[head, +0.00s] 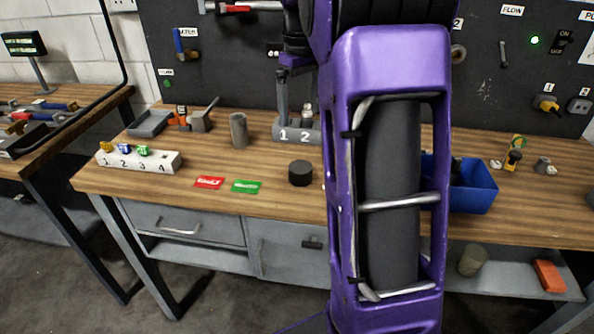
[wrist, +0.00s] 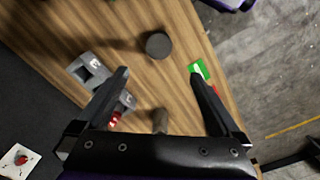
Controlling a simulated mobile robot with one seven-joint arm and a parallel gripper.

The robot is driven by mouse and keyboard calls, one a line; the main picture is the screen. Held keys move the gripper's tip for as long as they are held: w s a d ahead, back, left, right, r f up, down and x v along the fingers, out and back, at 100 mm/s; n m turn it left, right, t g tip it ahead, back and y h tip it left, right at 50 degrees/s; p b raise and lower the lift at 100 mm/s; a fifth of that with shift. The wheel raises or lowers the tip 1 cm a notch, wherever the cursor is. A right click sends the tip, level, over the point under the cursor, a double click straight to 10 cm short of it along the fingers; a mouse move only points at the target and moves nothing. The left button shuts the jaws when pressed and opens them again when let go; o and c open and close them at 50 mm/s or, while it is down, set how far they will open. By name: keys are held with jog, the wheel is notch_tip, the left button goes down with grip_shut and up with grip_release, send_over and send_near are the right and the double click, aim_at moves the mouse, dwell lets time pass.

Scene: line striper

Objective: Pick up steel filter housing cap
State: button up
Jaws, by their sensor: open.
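A dark, squat, round piece (head: 300,173), which I take for the steel filter housing cap, stands on the wooden bench right of the green card. In the wrist view the cap (wrist: 158,44) lies beyond my fingertips, roughly centred between their lines. My gripper (wrist: 159,76) is open, with nothing between its fingers, and is apart from the cap. In the head view my purple arm covers much of the bench right of the cap. A taller grey cylinder (head: 238,130) stands behind and left of the cap; in the wrist view it shows between the fingers (wrist: 160,120).
Red (head: 209,183) and green (head: 246,186) cards lie left of the cap. A numbered grey holder (head: 290,136) stands behind it. A white numbered block (head: 137,160) is at the left, a blue bin (head: 474,190) at the right. The dark pegboard (head: 210,75) rises behind.

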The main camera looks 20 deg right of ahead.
aim_at(301, 167)
jog(key=f+b, duration=0.1)
jog(key=f, duration=0.7)
jog(key=f+b, duration=0.2)
jog(key=f, duration=0.7)
jog(key=shift+d+f, duration=0.2)
jog(key=shift+f, duration=0.05)
jog(key=c, duration=1.3)
